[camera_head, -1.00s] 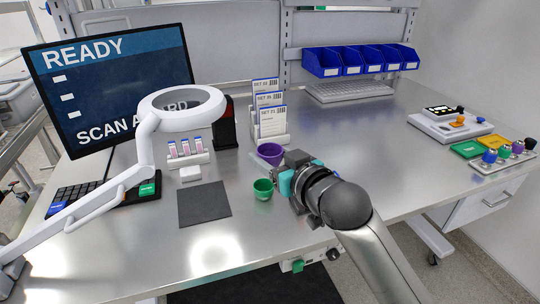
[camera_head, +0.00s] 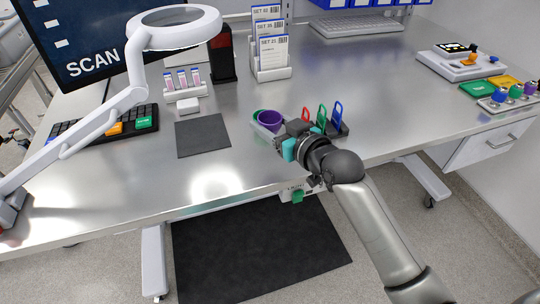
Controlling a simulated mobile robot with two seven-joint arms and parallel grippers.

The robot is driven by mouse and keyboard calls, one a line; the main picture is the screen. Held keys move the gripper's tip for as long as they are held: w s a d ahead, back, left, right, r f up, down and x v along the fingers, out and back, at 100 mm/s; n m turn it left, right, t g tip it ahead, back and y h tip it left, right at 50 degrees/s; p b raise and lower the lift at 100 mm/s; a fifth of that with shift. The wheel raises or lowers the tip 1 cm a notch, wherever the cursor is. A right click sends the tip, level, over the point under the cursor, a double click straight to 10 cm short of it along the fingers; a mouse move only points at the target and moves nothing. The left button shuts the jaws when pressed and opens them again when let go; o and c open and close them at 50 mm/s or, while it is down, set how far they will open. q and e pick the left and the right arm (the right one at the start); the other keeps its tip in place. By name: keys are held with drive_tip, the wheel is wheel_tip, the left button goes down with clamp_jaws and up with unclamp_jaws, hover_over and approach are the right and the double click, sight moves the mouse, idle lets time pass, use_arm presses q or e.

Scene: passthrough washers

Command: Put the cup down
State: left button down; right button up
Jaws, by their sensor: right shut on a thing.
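A purple cup (camera_head: 269,118) is in my right gripper (camera_head: 277,133), which is shut on it near the front edge of the steel bench. The gripper comes in from the lower right. A green cup (camera_head: 256,114) shows only as a sliver of rim at the purple cup's left. The purple cup overlaps it in the picture; whether it is inside, touching or above it I cannot tell. The grey fingers hide the lower part of both cups. My left gripper is out of view.
A rack with red, green and blue loops (camera_head: 339,130) stands close right of my right gripper. A dark mat (camera_head: 203,136) lies to the left. A card holder (camera_head: 271,70) stands behind. The bench between mat and cups is clear.

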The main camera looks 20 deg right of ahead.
sight(270, 159)
wheel_tip(270, 159, down, 9)
drive_tip(key=shift+r+b, duration=0.2)
drive_tip(key=shift+b, duration=1)
drive_tip(key=shift+f, duration=0.15)
drive_tip(key=o, duration=1.3)
drive_tip(key=shift+o, duration=0.2)
drive_tip(key=shift+s+r, duration=0.1)
drive_tip(key=shift+r, duration=0.1)
drive_tip(key=p+v, duration=0.2)
drive_tip(key=v, duration=0.9)
drive_tip(key=shift+s+d+r, duration=0.1)
drive_tip(key=shift+s+d, duration=0.05)
drive_tip(key=shift+s, duration=0.2)
